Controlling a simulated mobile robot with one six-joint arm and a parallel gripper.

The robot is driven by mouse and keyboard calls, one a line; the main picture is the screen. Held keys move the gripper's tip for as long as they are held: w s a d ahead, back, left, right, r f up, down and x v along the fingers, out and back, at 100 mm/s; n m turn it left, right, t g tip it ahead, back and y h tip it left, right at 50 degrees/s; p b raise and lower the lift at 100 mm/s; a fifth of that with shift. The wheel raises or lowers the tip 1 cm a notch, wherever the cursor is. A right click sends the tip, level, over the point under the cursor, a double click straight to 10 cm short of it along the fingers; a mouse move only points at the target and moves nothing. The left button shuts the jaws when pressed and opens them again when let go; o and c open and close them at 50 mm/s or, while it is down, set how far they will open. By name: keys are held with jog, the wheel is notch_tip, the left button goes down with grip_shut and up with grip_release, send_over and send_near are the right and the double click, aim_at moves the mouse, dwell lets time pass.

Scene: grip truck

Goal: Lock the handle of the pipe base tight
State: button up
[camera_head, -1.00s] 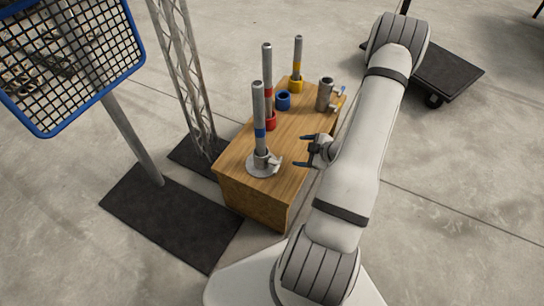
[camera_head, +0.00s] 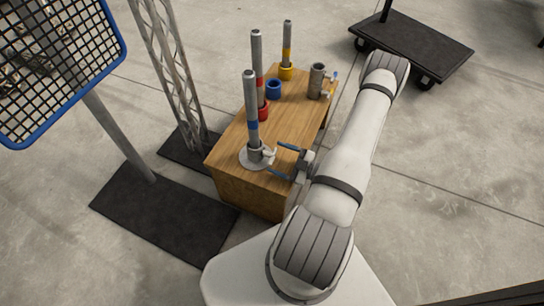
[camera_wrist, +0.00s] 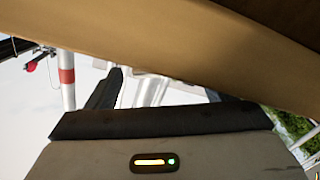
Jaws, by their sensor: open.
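The pipe base (camera_head: 247,160) is a round grey flange at the near end of the wooden box. A grey pipe (camera_head: 251,95) with a blue band stands upright in it. Its small pale handle (camera_head: 269,153) sticks out to the right from the collar. My gripper (camera_head: 278,159) is open, with its two blue-tipped fingers pointing left, one on the far side and one on the near side of the handle. I cannot tell whether they touch it. In the wrist view the dark fingers (camera_wrist: 158,92) are spread, with a blurred pale grey shape between them.
The wooden box (camera_head: 243,190) also bears a red-banded pipe (camera_head: 257,65), a yellow-banded pipe (camera_head: 287,45), a blue ring (camera_head: 274,90) and a grey cylinder (camera_head: 317,82). A lattice mast (camera_head: 172,75) and a blue-framed mesh panel (camera_head: 60,60) stand left. A black cart (camera_head: 418,50) stands back right.

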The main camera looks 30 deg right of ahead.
jog(key=shift+x, duration=1.4)
jog(key=c, duration=1)
jog(key=shift+m+p, duration=0.3)
jog(key=shift+m, duration=1)
jog(key=o, duration=1)
jog(key=shift+s+d, duration=0.1)
jog(key=p+v, duration=0.2)
jog(key=v, duration=0.5)
jog(key=shift+s+d, duration=0.15)
jog(key=shift+s, duration=0.1)
